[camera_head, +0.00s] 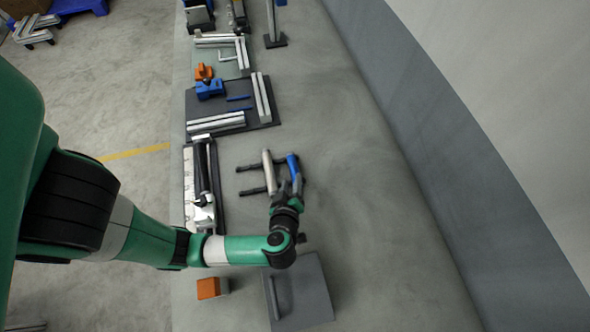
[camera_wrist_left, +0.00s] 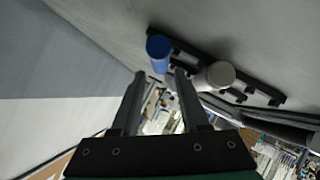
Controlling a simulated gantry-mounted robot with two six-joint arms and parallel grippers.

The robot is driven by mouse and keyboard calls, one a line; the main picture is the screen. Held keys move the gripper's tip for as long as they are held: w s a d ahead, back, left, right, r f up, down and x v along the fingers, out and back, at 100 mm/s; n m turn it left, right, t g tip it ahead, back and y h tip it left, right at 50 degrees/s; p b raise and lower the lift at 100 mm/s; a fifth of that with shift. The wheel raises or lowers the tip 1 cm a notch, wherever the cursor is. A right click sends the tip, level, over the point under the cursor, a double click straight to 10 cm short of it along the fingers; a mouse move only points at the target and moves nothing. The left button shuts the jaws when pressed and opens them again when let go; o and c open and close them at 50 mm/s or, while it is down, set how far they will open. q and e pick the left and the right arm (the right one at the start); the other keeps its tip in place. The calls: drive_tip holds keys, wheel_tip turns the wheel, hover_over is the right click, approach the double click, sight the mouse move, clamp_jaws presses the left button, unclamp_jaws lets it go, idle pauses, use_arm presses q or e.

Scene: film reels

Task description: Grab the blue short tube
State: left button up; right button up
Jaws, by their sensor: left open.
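The blue short tube (camera_head: 292,162) lies on a black rack (camera_head: 249,191) beside a white tube (camera_head: 268,168). My left gripper (camera_head: 290,184) is open at the near end of the blue tube and partly hides it. In the left wrist view, the end of the blue tube (camera_wrist_left: 159,48) shows just beyond and between the two fingertips of the gripper (camera_wrist_left: 160,75). The white tube (camera_wrist_left: 215,76) is to the right of the fingers there. I cannot tell whether either finger touches the blue tube. My right gripper is not in view.
A grey box (camera_head: 308,290) with a handle and an orange block (camera_head: 208,288) are at the near side. A long tray of parts (camera_head: 218,200) lies left of the rack. A dark mat (camera_head: 262,105) with metal bars is farther off. The table right of the rack is clear.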

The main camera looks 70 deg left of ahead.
sight(293, 174)
use_arm(q)
drive_tip(key=shift+w+a+f, duration=0.1)
drive_tip(key=shift+a, duration=0.05)
drive_tip(key=b+x, duration=0.2)
drive_tip(key=x, duration=0.2)
drive_tip(key=shift+a+f, duration=0.2)
drive_tip(key=shift+f, duration=0.1)
drive_tip(key=shift+w+a+f+b, duration=0.1)
drive_tip(key=shift+w+a+b, duration=0.05)
drive_tip(key=shift+a+b, duration=0.15)
drive_tip(key=shift+d, duration=0.1)
clamp_jaws()
